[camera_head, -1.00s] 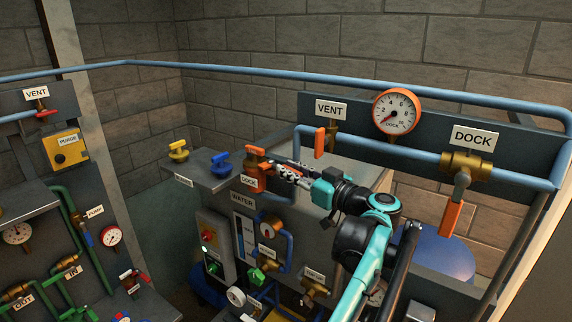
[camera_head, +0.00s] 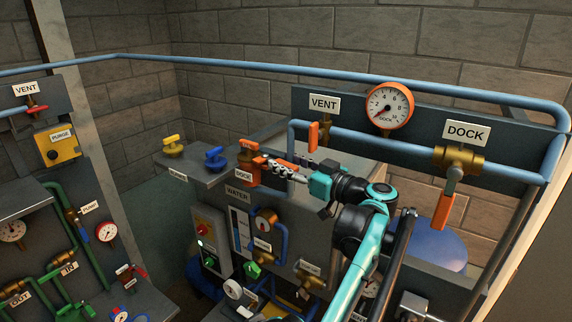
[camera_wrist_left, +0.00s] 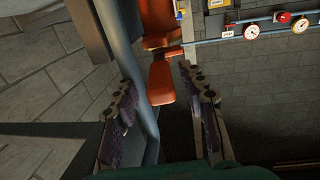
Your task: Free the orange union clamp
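In the left wrist view the clamp's orange lever (camera_wrist_left: 161,84) hangs between the two spread fingers of my left gripper (camera_wrist_left: 158,80), with a gap visible on each side. The gripper is open; the fingers do not appear to press on the lever. The fingers partly cover the lever in the head view. My right gripper is not in view.
Blue (camera_head: 215,158) and yellow (camera_head: 173,146) handles stand on the shelf left of the clamp. A blue pipe (camera_wrist_left: 127,70) runs close beside the lever in the wrist view. A VENT valve handle (camera_head: 313,136) and a pressure gauge (camera_head: 390,107) are on the panel behind.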

